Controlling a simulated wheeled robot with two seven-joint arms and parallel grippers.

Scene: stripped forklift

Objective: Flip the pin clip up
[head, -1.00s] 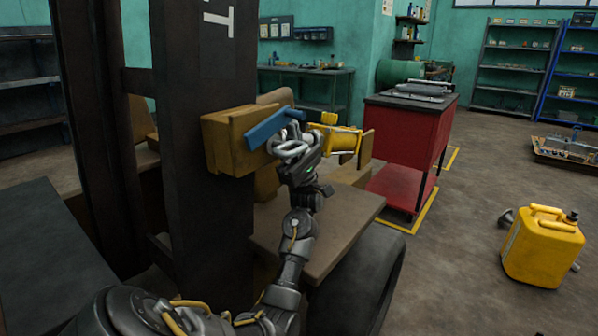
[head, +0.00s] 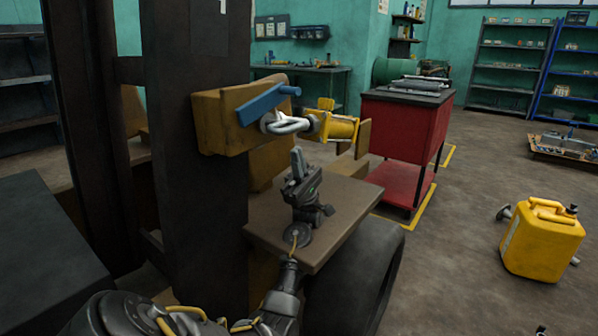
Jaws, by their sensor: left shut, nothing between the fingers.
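The pin clip (head: 292,126) is a silver wire loop at the right end of the ochre block (head: 215,125), on the dark mast. It sticks out to the right, roughly level, just below a blue handle (head: 268,104). A yellow cylinder (head: 338,128) with a flat end plate lies right behind it. My left gripper (head: 297,155) is below the clip, pointing up, with its fingers shut and empty. A gap shows between its tips and the clip.
A brown flat plate (head: 335,215) lies under my left gripper, above a black tyre (head: 365,275). The dark mast (head: 195,215) stands close on the left. A red cabinet (head: 400,140) is behind, and a yellow jerrycan (head: 542,245) stands on the floor at right.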

